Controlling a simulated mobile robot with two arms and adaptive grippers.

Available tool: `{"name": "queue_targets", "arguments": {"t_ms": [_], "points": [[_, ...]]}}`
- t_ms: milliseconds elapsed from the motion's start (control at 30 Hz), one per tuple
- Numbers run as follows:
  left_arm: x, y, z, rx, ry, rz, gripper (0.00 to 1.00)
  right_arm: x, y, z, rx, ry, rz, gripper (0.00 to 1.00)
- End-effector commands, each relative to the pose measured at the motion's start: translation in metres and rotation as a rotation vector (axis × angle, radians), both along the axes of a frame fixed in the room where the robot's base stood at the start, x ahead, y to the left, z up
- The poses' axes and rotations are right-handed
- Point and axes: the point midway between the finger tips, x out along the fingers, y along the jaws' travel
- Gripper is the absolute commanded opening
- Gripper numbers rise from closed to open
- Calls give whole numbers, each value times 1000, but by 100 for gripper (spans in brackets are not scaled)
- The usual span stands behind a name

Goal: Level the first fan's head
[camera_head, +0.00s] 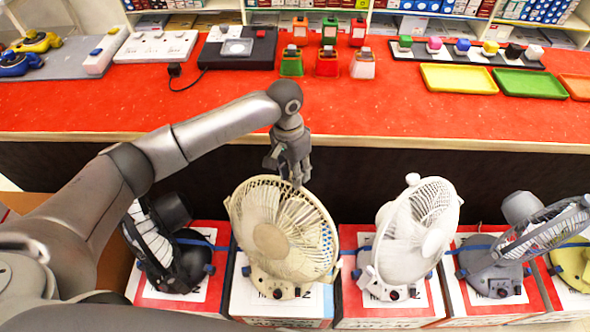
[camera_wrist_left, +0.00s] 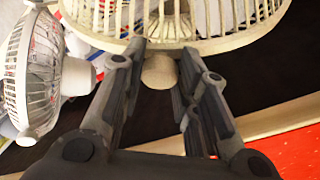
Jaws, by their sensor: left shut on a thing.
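A cream fan (camera_head: 283,232) stands on a box in front of the counter, its round caged head tilted upward. My left gripper (camera_head: 292,178) is at the top rear rim of its head. In the left wrist view, the fingers of my left gripper (camera_wrist_left: 163,52) close around the back of the cream fan's head (camera_wrist_left: 225,45), with a round cream knob between them. The exact contact is partly hidden by the fingers. A black fan (camera_head: 160,245) stands to the left, its head turned sideways. My right gripper is not in view.
A white fan (camera_head: 417,225) stands close on the right, and it also shows in the left wrist view (camera_wrist_left: 30,75). A grey fan (camera_head: 545,230) is farther right. The red counter (camera_head: 370,105) runs behind, with controllers, bottles and trays on it.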

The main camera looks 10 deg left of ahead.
Motion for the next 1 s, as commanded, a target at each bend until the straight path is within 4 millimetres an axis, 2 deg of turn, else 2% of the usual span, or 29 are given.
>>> {"name": "queue_targets", "arguments": {"t_ms": [267, 500, 800, 1000], "points": [[-13, 5, 13, -34, -105, 1, 0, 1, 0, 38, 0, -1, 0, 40], [-37, 13, 17, -68, -215, 2, 0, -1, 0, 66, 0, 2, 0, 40], [-69, 23, 21, -103, -318, 1, 0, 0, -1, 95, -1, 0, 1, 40], [-81, 26, 19, -103, -318, 1, 0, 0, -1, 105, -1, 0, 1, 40]]}}
